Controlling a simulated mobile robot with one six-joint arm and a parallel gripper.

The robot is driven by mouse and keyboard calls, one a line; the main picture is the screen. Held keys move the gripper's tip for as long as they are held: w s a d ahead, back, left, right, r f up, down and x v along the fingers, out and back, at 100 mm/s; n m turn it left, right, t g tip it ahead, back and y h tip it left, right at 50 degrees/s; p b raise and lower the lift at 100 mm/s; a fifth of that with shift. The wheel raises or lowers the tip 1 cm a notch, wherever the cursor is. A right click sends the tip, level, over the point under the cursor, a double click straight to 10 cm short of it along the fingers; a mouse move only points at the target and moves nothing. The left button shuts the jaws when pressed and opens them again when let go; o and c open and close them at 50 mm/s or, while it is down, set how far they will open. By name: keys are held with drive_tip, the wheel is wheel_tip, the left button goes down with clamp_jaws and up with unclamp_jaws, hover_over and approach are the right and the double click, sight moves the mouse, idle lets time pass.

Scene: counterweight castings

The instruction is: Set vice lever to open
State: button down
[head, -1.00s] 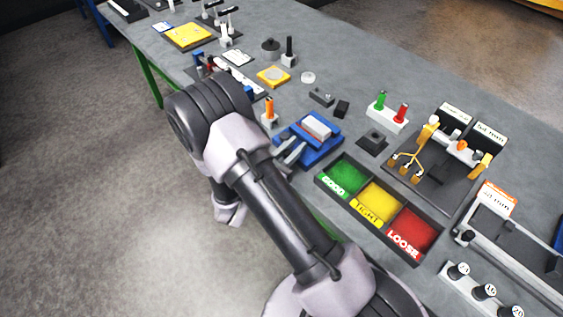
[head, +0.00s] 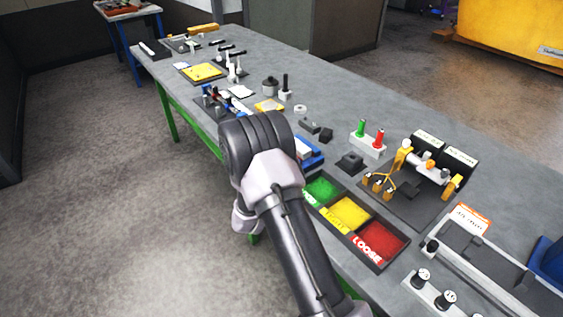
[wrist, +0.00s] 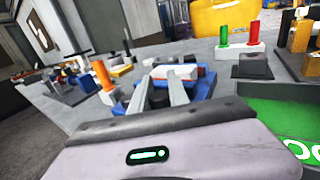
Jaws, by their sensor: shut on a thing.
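The blue vice (head: 313,160) is mostly behind my arm in the head view. In the wrist view the vice (wrist: 205,83) stands straight ahead, with a white block (wrist: 174,72) on top. My gripper (wrist: 158,92) is at the near side of the vice, its two grey fingers closed about a dark part (wrist: 158,99), which appears to be the vice lever. The lever's full shape and angle are hidden by the fingers and the gripper body. My gripper is hidden behind my arm in the head view.
An orange-handled piece (wrist: 103,75) stands just left of my gripper. A tray with green, yellow (head: 350,211) and red compartments lies to the right. Green and red pegs (head: 368,146) stand behind it. Open floor lies left of the bench.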

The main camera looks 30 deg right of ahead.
drive_tip(key=c, duration=1.3)
unclamp_jaws()
drive_tip(key=shift+o, duration=0.2)
drive_tip(key=p+v, duration=0.3)
drive_tip(key=v, duration=1.4)
drive_tip(key=shift+s, duration=0.2)
drive_tip(key=shift+a, duration=0.1)
